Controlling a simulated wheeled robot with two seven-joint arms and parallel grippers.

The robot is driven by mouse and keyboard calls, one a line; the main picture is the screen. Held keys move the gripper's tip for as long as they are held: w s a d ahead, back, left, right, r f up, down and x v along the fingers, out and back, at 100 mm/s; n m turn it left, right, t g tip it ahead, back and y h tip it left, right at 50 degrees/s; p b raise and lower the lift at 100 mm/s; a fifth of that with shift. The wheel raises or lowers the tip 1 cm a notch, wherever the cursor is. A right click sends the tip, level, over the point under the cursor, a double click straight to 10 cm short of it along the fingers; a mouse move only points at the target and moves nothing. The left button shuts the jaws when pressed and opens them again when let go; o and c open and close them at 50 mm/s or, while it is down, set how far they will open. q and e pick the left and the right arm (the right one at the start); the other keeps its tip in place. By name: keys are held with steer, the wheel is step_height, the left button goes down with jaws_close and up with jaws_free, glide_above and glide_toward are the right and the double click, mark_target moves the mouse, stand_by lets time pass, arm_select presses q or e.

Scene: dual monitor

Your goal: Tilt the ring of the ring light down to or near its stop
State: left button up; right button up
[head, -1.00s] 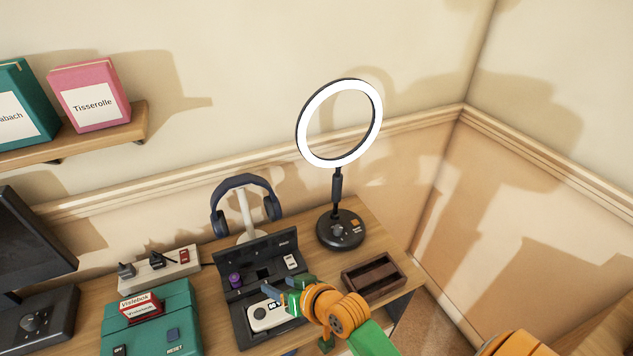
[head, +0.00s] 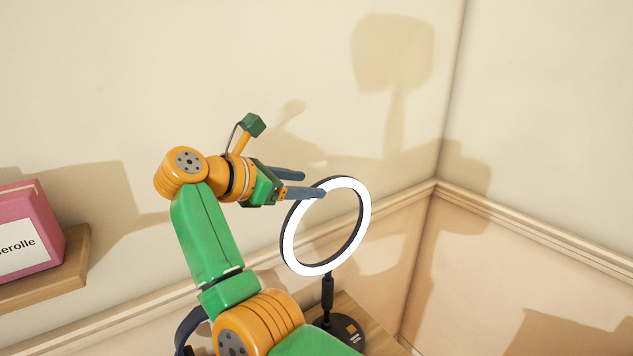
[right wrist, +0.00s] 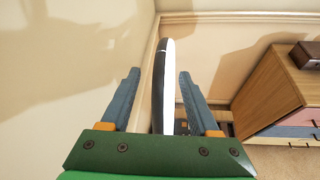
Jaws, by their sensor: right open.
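The ring light's white ring (head: 364,213) with a dark outer rim stands upright, facing obliquely, on a dark stem (head: 327,292) and round black base (head: 347,332). My right gripper (head: 312,184) is open at the ring's upper left rim. One blue finger overlaps the rim in the head view; the other is behind and above it. In the right wrist view, the ring (right wrist: 167,85) shows edge-on between the two spread fingers of the right gripper (right wrist: 159,74), with gaps on both sides. My left gripper is out of view.
A shelf (head: 60,277) with a pink box (head: 25,230) is at the left. Walls meet in a corner right of the ring. A headphone band (head: 190,325) shows beneath my right arm. The right wrist view shows a wooden cabinet (right wrist: 262,88) with a dark tray (right wrist: 305,54).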

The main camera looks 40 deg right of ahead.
mark_target(323, 185)
steer(key=x, duration=0.2)
steer(key=p+x, duration=0.1)
steer(key=x, duration=0.1)
steer(key=s+x, duration=0.1)
steer(key=x, duration=0.1)
steer(key=shift+d+r+p, duration=0.1)
steer(key=shift+d+p, duration=0.2)
steer(key=shift+p, duration=0.05)
steer(key=shift+w+d, duration=0.15)
steer(key=shift+w, duration=0.05)
steer(key=shift+s, duration=0.1)
steer(key=c, duration=0.3)
jaws_close()
